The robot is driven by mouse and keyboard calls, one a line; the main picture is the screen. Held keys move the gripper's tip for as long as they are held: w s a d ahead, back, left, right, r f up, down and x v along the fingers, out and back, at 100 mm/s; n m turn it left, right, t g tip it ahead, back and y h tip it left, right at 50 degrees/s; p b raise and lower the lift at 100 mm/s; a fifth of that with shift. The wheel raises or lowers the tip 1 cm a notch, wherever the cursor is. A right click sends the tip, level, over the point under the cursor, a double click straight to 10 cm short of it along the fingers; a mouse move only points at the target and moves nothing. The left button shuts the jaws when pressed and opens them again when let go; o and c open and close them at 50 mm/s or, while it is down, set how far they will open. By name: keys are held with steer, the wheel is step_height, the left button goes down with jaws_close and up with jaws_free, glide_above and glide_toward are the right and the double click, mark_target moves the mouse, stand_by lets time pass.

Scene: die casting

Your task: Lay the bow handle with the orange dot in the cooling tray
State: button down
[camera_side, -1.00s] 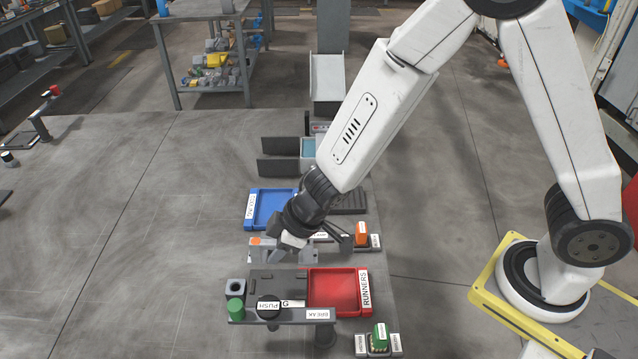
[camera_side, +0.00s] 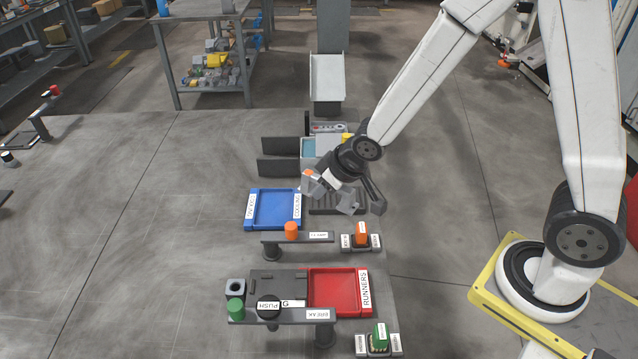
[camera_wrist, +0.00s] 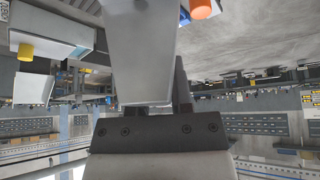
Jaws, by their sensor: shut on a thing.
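The bow handle (camera_side: 320,188) is a grey part with an orange dot (camera_side: 308,174) at its left end in the side view. My gripper (camera_side: 340,180) is shut on it and holds it tilted in the air. In the wrist view the grey part (camera_wrist: 140,50) fills the upper middle and hides the fingertips. A dark ribbed tray (camera_side: 352,211) lies below my gripper in the picture, partly hidden by it. The COOLING label (camera_side: 297,205) stands between this tray and the blue tray (camera_side: 249,210); I cannot tell for certain which bears it.
A CLAMP stand with an orange button (camera_side: 291,230) is in front of the trays. Nearer are the red RUNNERS tray (camera_side: 340,288) and the BREAK stand (camera_side: 318,314). An orange switch (camera_side: 361,233) stands to the right. Grey plates (camera_side: 280,167) rise behind.

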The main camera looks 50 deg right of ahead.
steer(key=d, duration=0.1)
steer(key=d+m, duration=0.1)
steer(key=d, duration=0.1)
steer(key=s+d+r+m+h, duration=0.1)
steer(key=d, duration=0.1)
steer(key=shift+r, duration=0.15)
step_height(320, 180, up, 11)
steer(key=w+a+n+g+y, duration=0.2)
steer(key=w+n+g, duration=0.3)
steer(key=w+n, duration=0.4)
steer(key=w+a+n+g+y, duration=0.2)
steer(key=w+n+g, duration=0.3)
steer(key=n, duration=1.2)
steer(key=w+a, duration=0.1)
steer(key=w, duration=0.3)
steer(key=shift+a+n, duration=0.3)
steer(key=shift+a, duration=0.1)
stand_by(0.4)
